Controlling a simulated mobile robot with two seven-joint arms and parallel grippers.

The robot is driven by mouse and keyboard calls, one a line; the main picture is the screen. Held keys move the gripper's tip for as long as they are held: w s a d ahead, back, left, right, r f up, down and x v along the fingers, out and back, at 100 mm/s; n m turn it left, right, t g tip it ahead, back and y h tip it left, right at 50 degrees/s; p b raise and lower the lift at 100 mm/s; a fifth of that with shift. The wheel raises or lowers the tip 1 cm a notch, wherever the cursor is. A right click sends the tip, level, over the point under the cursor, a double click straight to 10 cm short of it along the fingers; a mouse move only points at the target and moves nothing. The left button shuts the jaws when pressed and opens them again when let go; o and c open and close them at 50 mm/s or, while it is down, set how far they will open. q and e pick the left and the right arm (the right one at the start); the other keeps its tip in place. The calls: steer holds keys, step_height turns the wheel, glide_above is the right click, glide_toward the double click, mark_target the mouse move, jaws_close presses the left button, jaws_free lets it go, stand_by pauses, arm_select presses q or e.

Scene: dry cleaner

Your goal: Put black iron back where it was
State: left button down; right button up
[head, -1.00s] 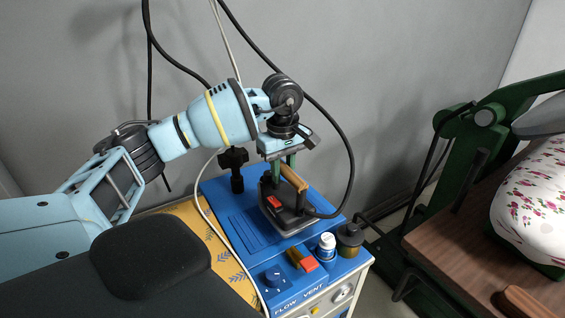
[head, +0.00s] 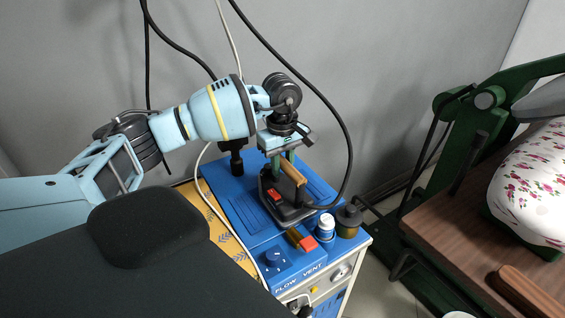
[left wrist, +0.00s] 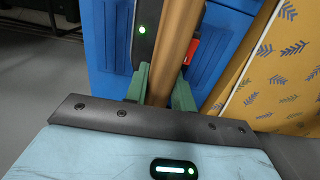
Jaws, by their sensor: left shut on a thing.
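The black iron (head: 286,208) has a wooden handle (head: 293,173) and a red part on its body. It is at the blue top of the cabinet (head: 243,208); whether it rests fully on the surface I cannot tell. My left gripper (head: 284,160) is above it, with green fingers shut on the wooden handle. In the left wrist view the fingers (left wrist: 160,88) close on both sides of the handle (left wrist: 178,45), with the dark iron body (left wrist: 145,35) beside it. My right gripper is not in view.
A white bottle (head: 326,227), a dark-capped bottle (head: 348,220) and a brush with a red part (head: 302,240) stand at the cabinet's front right. Black cables hang behind. A wooden table (head: 460,235) with a floral padded board (head: 530,190) is at right. Yellow patterned cloth (left wrist: 270,75) lies beside the cabinet.

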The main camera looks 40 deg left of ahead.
arm_select(q)
steer(key=c, duration=1.2)
jaws_free()
steer(key=shift+o, duration=0.2)
step_height(320, 180, up, 12)
steer(key=shift+b, duration=0.45)
steer(key=shift+s+r, duration=0.1)
